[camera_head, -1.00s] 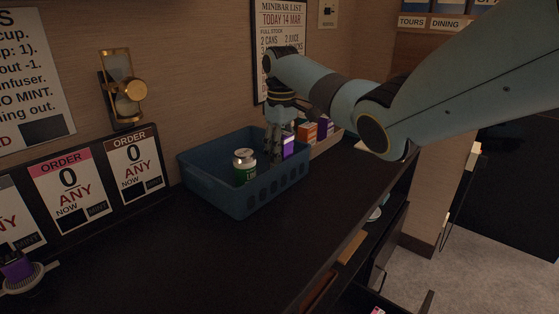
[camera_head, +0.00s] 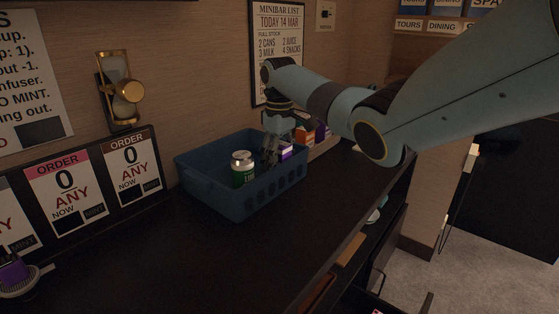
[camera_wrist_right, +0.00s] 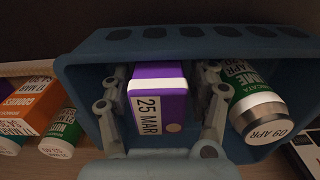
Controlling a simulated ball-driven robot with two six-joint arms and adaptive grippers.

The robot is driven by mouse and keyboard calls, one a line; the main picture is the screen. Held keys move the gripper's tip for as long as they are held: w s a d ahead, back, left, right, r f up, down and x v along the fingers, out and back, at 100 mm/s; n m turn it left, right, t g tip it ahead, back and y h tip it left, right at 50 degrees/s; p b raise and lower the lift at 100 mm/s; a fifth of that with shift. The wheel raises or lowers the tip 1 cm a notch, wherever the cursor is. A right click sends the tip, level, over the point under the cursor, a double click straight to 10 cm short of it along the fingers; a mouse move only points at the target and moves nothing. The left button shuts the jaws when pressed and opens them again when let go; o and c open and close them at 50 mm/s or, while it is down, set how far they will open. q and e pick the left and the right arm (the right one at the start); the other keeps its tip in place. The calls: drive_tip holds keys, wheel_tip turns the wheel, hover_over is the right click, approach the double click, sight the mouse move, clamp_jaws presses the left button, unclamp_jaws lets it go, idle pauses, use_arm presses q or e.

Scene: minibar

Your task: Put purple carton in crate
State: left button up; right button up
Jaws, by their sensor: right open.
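The purple carton (camera_head: 286,153) with a white band is inside the blue crate (camera_head: 222,201), near its right end. It also shows in the wrist view (camera_wrist_right: 160,92), with a "25 MAR" label facing the camera. My right gripper (camera_head: 270,160) reaches down into the crate. It is open, with its fingers (camera_wrist_right: 163,105) on either side of the carton and small gaps visible beside it. The carton's base is hidden. My left gripper is not in view.
A green and silver can (camera_head: 242,170) stands in the crate, left of the carton. Beyond the crate's right end are an orange carton (camera_head: 304,136) and another purple carton (camera_head: 322,132). The dark counter in front is clear. A purple item (camera_head: 12,270) sits at far left.

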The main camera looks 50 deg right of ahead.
wheel_tip(320, 180, up, 12)
drive_tip(key=shift+f+p, duration=0.1)
drive_tip(key=shift+p, duration=0.95)
